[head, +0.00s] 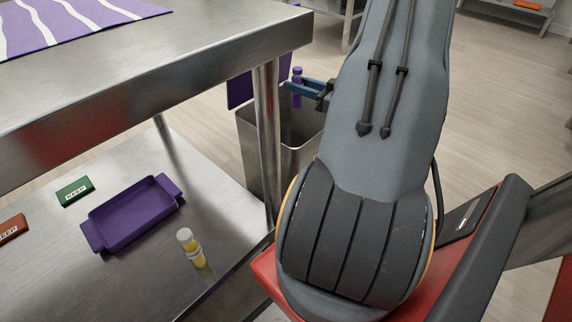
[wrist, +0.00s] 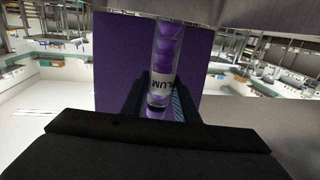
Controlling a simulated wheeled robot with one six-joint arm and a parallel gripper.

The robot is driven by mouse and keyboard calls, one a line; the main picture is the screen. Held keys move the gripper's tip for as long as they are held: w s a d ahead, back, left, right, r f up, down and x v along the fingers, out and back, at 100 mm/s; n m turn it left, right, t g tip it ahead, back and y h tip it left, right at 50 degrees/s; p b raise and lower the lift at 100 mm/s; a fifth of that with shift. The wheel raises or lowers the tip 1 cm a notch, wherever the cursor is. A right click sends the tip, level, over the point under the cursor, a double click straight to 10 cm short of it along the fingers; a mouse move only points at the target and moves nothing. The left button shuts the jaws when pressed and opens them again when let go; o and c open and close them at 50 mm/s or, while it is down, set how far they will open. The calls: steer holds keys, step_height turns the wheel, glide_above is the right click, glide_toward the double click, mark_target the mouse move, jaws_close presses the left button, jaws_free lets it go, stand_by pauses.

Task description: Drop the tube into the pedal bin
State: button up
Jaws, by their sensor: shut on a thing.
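My gripper (head: 299,87) is shut on a clear tube (head: 297,74) with a purple cap or contents. In the wrist view the tube (wrist: 167,55) shows purple pieces and a white label ending in "LUM", upside down to the camera. The pedal bin (head: 280,155) is a steel box, partly hidden by a table leg and my arm. Its purple lid (head: 239,91) stands raised, and a purple panel (wrist: 120,65) fills the wrist view behind the tube. In the head view the tube appears above the bin's open mouth; its exact depth is hard to tell.
A steel table (head: 200,65) stands at the left, its leg (head: 266,140) close beside the bin.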

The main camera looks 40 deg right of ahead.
mark_target(301, 103)
steer(key=shift+f+b, duration=3.1)
steer(key=shift+b, duration=0.45)
steer(key=o, duration=1.1)
steer(key=shift+o, duration=0.2)
steer(key=p+v, duration=0.3)
steer(key=v, duration=0.4)
steer(key=shift+s+p, duration=0.3)
steer(key=shift+s, duration=0.1)
steer(key=shift+d, duration=0.15)
